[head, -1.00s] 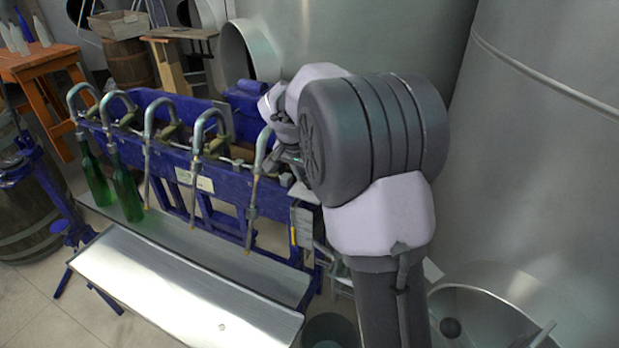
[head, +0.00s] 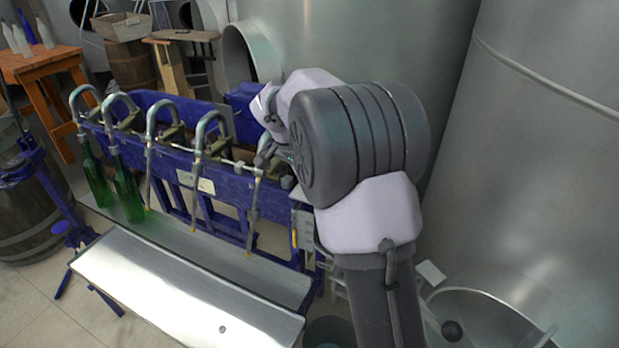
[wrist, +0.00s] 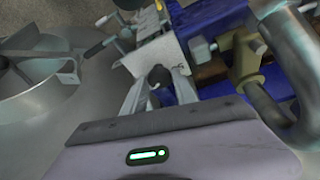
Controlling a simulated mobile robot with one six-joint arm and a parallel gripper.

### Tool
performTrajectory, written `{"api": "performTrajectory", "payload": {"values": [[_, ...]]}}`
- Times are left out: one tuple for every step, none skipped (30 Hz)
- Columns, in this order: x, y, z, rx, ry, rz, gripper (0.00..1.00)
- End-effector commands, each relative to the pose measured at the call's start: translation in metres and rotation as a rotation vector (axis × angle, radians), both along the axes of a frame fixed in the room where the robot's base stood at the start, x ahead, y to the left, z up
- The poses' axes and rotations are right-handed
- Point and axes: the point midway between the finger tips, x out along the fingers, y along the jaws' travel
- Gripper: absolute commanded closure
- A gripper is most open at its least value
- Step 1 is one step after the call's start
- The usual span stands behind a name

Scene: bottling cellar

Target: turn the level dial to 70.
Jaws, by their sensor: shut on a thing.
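My gripper (head: 267,153) is at the right end of the blue bottling machine (head: 225,178), by the last filling spout.
Two green bottles (head: 127,190) stand under the left spouts. A steel tray (head: 185,290) lies in front. Large steel tanks (head: 540,170) stand close on the right. A curved spout pipe (wrist: 287,75) is near my gripper in the wrist view.

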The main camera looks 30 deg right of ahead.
Motion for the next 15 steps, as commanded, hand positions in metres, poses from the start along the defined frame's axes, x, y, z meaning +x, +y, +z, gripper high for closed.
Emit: {"api": "performTrajectory", "payload": {"values": [[0.0,0.0,0.0,0.001,0.0,0.0,0.62],[0.0,0.0,0.0,0.001,0.0,0.0,0.56],[0.0,0.0,0.0,0.001,0.0,0.0,0.48],[0.0,0.0,0.0,0.001,0.0,0.0,0.45],[0.0,0.0,0.0,0.001,0.0,0.0,0.45],[0.0,0.0,0.0,0.001,0.0,0.0,0.45],[0.0,0.0,0.0,0.001,0.0,0.0,0.45],[0.0,0.0,0.0,0.001,0.0,0.0,0.45],[0.0,0.0,0.0,0.001,0.0,0.0,0.45],[0.0,0.0,0.0,0.001,0.0,0.0,0.45],[0.0,0.0,0.0,0.0,0.0,0.0,0.45],[0.0,0.0,0.001,0.0,0.0,0.0,0.45],[0.0,0.001,0.002,0.0,0.0,0.0,0.45],[0.0,0.001,0.005,0.0,-0.001,0.0,0.45],[-0.001,0.003,0.011,0.0,-0.001,0.0,0.45]]}}
